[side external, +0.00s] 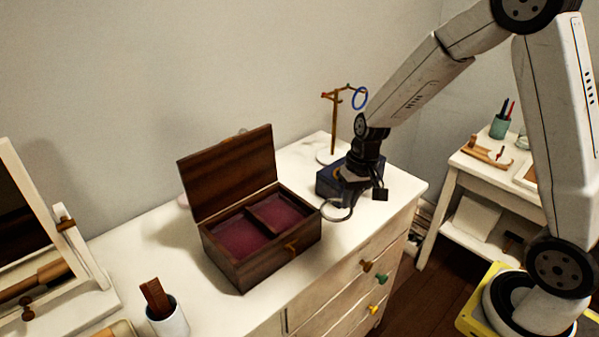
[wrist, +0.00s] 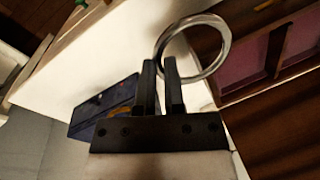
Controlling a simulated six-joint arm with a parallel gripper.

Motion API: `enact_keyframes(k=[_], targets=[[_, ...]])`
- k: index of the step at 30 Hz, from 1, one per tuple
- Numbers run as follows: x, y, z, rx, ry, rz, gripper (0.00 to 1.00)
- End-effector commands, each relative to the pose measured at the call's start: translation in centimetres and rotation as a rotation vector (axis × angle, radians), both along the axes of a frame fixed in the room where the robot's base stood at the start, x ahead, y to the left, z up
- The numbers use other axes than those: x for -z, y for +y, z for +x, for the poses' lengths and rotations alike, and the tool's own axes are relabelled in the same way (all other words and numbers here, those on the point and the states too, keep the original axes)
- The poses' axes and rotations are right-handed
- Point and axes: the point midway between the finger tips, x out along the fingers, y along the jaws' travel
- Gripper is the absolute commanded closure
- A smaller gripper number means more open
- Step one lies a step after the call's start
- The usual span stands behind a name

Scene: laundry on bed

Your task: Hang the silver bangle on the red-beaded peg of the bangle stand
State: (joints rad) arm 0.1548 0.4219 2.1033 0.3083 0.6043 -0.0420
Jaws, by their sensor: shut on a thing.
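My gripper (side external: 350,192) is shut on the silver bangle (side external: 336,220), which hangs out from the fingertips above the dresser top, between the open wooden box and the dark blue box. In the wrist view the bangle (wrist: 227,46) shows as a full ring, with its near left side between the two fingers (wrist: 160,68). The bangle stand (side external: 334,130) stands behind my gripper, a brown post with a crossbar on a pale round base. Its red-beaded peg (side external: 324,95) points left. A blue bangle (side external: 354,99) hangs at the right end.
The open wooden jewelry box (side external: 225,262) with purple lining is left of my gripper. The dark blue box (side external: 327,187) lies under my gripper and in front of the stand. A mirror and a white cup (side external: 172,322) are farther left. The dresser's front right top is clear.

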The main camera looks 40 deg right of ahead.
Motion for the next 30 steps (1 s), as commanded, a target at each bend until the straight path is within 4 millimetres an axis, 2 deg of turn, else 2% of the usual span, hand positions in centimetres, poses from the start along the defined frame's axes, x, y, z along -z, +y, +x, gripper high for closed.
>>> enact_keyframes(k=[6,12,21,30], targets=[[-0.4,2.0,0.6,-0.245,-0.003,0.011,1.00],[-0.6,2.8,0.8,-0.351,-0.007,0.018,1.00],[-0.5,2.9,0.8,-0.363,-0.007,0.024,1.00],[-0.2,2.6,0.6,-0.282,-0.024,0.095,1.00]])
